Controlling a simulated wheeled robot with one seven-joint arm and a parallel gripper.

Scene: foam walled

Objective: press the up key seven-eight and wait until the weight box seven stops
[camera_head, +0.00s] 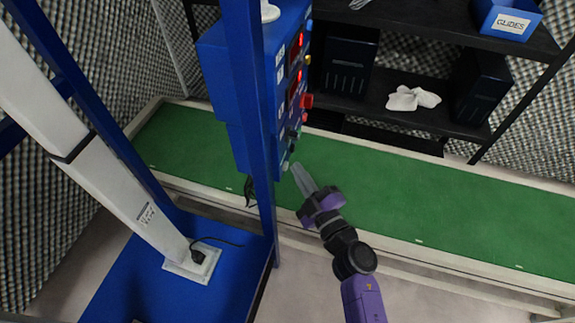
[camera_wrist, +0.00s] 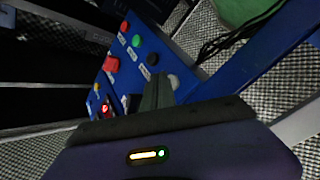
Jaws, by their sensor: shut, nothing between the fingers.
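A blue control panel (camera_head: 279,75) with red lit displays and a column of buttons hangs on a blue post. In the wrist view its face (camera_wrist: 125,65) shows a red button (camera_wrist: 124,26), a green button (camera_wrist: 136,41), a black button (camera_wrist: 152,58) and a pale round button (camera_wrist: 173,82). Their labels are too small to read, so I cannot tell which is key seven-eight. My gripper (camera_head: 298,172) is shut and empty, its fingertips close to the panel's lower end. In the wrist view the fingers (camera_wrist: 157,92) partly cover the pale button; contact is unclear. I cannot identify weight box seven.
A blue frame with a slanted white column (camera_head: 110,180) stands left. A long green surface (camera_head: 400,190) with a pale rim runs behind my arm. Black shelves (camera_head: 400,118) hold dark boxes, a white cloth (camera_head: 412,98) and a blue bin (camera_head: 508,20).

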